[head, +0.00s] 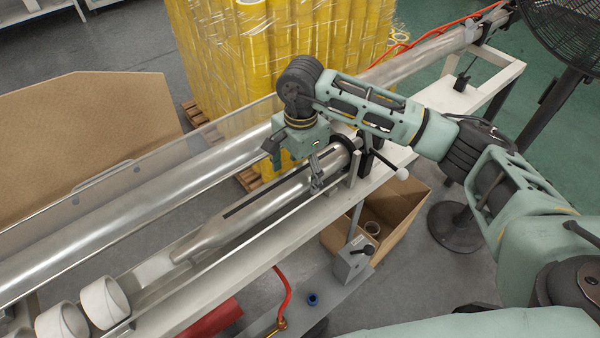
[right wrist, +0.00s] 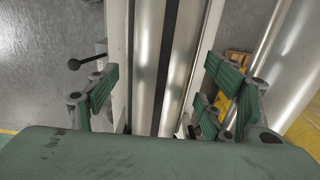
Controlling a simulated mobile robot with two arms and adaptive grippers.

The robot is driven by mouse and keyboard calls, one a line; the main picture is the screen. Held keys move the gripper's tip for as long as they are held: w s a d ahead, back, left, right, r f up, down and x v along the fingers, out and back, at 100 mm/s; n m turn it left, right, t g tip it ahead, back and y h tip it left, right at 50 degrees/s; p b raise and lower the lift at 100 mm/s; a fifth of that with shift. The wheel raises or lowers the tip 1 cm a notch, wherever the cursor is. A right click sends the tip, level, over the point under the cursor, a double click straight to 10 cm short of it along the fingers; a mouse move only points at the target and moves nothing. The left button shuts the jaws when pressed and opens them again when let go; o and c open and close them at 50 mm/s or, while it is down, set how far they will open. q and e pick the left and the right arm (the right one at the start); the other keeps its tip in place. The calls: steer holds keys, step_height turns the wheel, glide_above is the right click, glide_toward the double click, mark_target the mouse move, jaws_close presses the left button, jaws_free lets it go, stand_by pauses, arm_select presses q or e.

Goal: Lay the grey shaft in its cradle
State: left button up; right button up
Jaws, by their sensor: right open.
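The grey shaft (head: 262,204) is a long metallic bar with a dark strip along it and a narrower near end. It lies lengthwise on the white bench frame, and its far end is at an upright white bracket with dark fittings (head: 355,166), which looks like the cradle. Contact there is partly hidden. My right gripper (head: 294,166) is over the shaft's far part, fingers pointing down on either side. In the right wrist view, the shaft (right wrist: 148,65) runs between the widely spread fingers (right wrist: 165,88), with gaps on both sides. My left gripper is not in view.
A long metal roller (head: 130,225) runs parallel behind the shaft. White rolls (head: 103,302) sit at the near left end. Yellow tape rolls (head: 250,60) stand stacked behind. A cardboard box (head: 400,205) is below the bench, and a black fan (head: 560,30) stands at the far right.

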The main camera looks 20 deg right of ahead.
step_height(320, 180, up, 11)
stand_by(0.3)
steer(key=shift+d+f, duration=0.1)
steer(key=shift+f, duration=0.05)
stand_by(0.4)
